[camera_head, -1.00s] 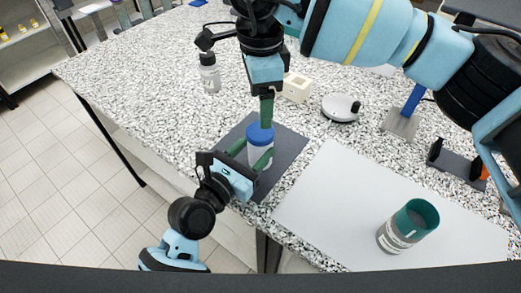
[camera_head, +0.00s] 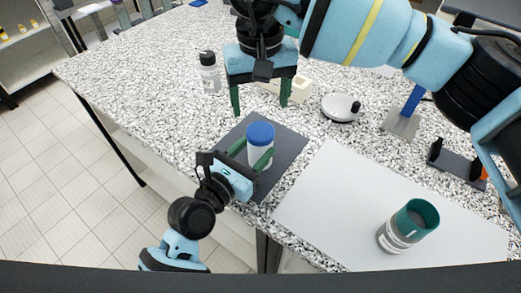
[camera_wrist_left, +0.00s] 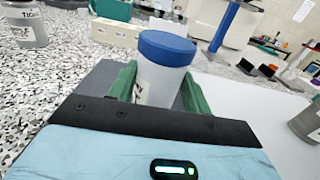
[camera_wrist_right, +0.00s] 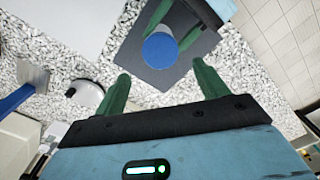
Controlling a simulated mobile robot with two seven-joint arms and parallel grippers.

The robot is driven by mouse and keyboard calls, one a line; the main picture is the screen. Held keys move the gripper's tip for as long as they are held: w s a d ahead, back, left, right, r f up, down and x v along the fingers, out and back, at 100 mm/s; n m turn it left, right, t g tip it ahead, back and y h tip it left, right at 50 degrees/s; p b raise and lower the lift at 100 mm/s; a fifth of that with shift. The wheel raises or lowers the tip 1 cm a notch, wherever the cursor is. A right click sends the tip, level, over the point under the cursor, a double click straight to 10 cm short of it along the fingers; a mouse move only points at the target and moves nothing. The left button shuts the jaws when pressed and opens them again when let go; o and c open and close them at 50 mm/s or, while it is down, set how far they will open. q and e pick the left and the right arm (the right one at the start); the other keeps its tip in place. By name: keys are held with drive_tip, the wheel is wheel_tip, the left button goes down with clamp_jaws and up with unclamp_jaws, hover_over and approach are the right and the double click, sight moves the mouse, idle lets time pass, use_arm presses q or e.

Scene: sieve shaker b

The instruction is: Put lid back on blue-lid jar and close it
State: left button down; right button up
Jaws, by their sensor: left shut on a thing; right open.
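The blue-lid jar (camera_head: 261,153) is white and stands upright on a dark grey mat (camera_head: 233,140). Its blue lid (camera_head: 261,132) sits on top and looks level; the lid also shows in the left wrist view (camera_wrist_left: 167,46) and the right wrist view (camera_wrist_right: 160,50). My left gripper (camera_head: 256,157) is shut on the jar's body, with green fingers on either side below the lid. My right gripper (camera_head: 260,108) is open and empty, above and behind the jar, its green fingers spread wide and apart from the lid. How tightly the lid is fastened cannot be seen.
A white bottle with a dark cap (camera_head: 209,75) stands at the back left. A cream block (camera_head: 298,88) and a round white-grey device (camera_head: 341,108) stand behind right.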

sight(260, 131)
drive_tip(key=n, duration=0.3)
idle(0.5)
drive_tip(key=shift+f, duration=4)
drive_tip(key=shift+c, duration=0.4)
